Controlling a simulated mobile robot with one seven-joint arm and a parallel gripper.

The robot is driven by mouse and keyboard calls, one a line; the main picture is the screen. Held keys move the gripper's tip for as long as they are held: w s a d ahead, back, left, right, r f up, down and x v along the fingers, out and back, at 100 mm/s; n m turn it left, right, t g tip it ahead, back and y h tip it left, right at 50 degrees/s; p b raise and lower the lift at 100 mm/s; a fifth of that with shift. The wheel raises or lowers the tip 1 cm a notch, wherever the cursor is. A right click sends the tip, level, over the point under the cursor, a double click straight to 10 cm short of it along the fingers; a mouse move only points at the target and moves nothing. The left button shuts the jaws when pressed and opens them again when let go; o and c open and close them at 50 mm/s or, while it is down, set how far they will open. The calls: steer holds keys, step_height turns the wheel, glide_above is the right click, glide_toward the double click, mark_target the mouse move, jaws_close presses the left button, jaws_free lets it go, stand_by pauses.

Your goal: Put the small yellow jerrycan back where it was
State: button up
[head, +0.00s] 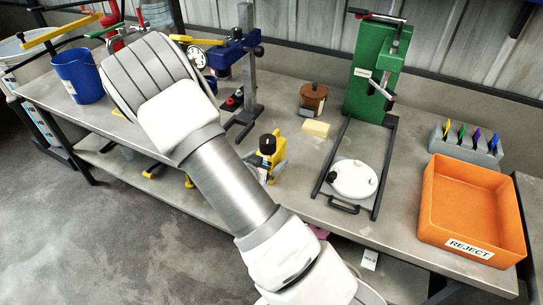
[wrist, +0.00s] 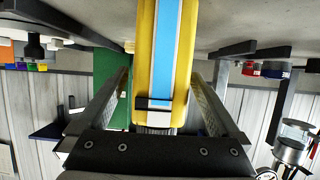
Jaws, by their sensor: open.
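The small yellow jerrycan (head: 267,146) with a black cap stands on the workbench in the head view, partly hidden behind my arm. In the wrist view, which is upside down, the yellow jerrycan (wrist: 146,45) with a blue and white stripe fills the middle. My gripper (wrist: 172,72) is open, with one finger on each side of the jerrycan. A gap shows on the right side; whether the left finger touches it I cannot tell. The gripper is mostly hidden by my arm in the head view.
A yellow block (head: 316,128) and a brown pot (head: 313,99) stand behind the jerrycan. To the right are a green press (head: 372,70), a white round lid (head: 353,179) on a dark frame, and an orange reject bin (head: 470,205). A blue clamp stand (head: 248,60) is behind left.

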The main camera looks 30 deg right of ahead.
steer(key=v, duration=0.9)
steer(key=w+a+r+n+y, duration=0.1)
steer(key=w+a+r+y, duration=0.2)
steer(key=a+r+y, duration=0.35)
steer(key=s+a+r+n+y, duration=0.35)
steer(key=a+r+y, duration=0.25)
steer(key=r, duration=0.2)
steer(key=s+d+r+n+g+h, duration=0.1)
steer(key=s+d+r+n, duration=0.2)
steer(key=s, duration=0.6)
steer(key=s+d+r+n+g+h, duration=0.1)
steer(key=s+d+r+n, duration=0.2)
steer(key=s, duration=0.6)
step_height(320, 180, up, 3)
steer(key=shift+d+f+g+p, duration=0.1)
steer(key=shift+d+g+p, duration=0.15)
steer(key=shift+p, duration=0.2)
steer(key=shift+s, duration=0.1)
steer(key=shift+r+p, duration=0.7)
steer(key=shift+r, duration=0.05)
